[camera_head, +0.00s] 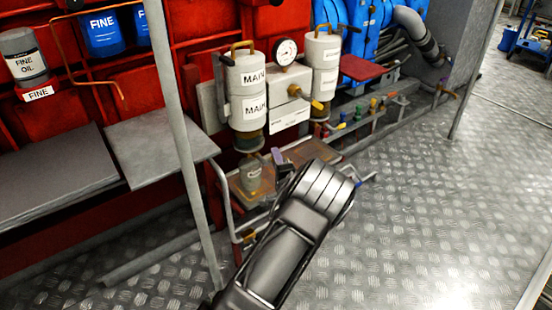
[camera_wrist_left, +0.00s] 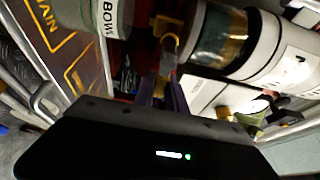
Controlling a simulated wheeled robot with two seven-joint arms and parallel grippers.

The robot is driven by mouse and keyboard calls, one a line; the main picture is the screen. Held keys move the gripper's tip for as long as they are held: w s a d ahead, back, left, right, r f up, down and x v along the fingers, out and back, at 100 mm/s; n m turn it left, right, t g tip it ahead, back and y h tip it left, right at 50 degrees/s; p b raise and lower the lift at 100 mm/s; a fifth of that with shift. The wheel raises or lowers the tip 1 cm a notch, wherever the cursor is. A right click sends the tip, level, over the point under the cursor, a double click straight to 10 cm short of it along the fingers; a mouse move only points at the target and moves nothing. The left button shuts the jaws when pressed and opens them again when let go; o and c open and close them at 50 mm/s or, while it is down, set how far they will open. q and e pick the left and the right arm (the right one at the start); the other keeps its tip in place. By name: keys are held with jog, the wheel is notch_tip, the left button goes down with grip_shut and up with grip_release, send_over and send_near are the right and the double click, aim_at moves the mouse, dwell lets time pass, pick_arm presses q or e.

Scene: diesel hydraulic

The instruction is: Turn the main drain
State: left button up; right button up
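The left MAIN filter canister (camera_head: 247,95) stands upright on the red frame, with a small bowl (camera_head: 251,174) below it. My left gripper (camera_head: 279,163) is just right of the bowl, low in front of the filters. My own wrist hides much of it. In the left wrist view, a small brass-and-yellow valve (camera_wrist_left: 169,48) sits between the bowl (camera_wrist_left: 106,15) and a canister (camera_wrist_left: 245,45). My dark purple fingers (camera_wrist_left: 164,92) reach up to this valve, one to each side of its lower end. Contact and grip are unclear. My right gripper is not in view.
A second MAIN canister (camera_head: 320,65), a pressure gauge (camera_head: 286,51) and a yellow handle (camera_head: 317,104) are close by. A tray (camera_head: 310,151) and a metal rail (camera_head: 228,205) lie low around my gripper. The chequered floor (camera_head: 430,200) is clear at right.

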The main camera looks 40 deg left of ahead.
pick_arm(q)
grip_shut()
jog(key=shift+n, duration=0.3)
jog(key=n+b, duration=0.1)
jog(key=r+n+y+b, duration=0.1)
jog(key=n, duration=0.1)
jog(key=shift+s+t, duration=0.1)
jog(key=shift+t, duration=0.2)
jog(key=shift+s+r+n+y+b, duration=0.1)
jog(key=shift+r+n+y+b, duration=0.2)
jog(key=shift+n, duration=0.4)
jog(key=shift+s+r+n+y+b, duration=0.1)
jog(key=shift+r+n+y+b, duration=0.1)
jog(key=shift+n+y+b, duration=0.35)
jog(key=shift+n, duration=0.25)
jog(key=o, duration=0.6)
grip_release()
jog(key=shift+r, duration=0.1)
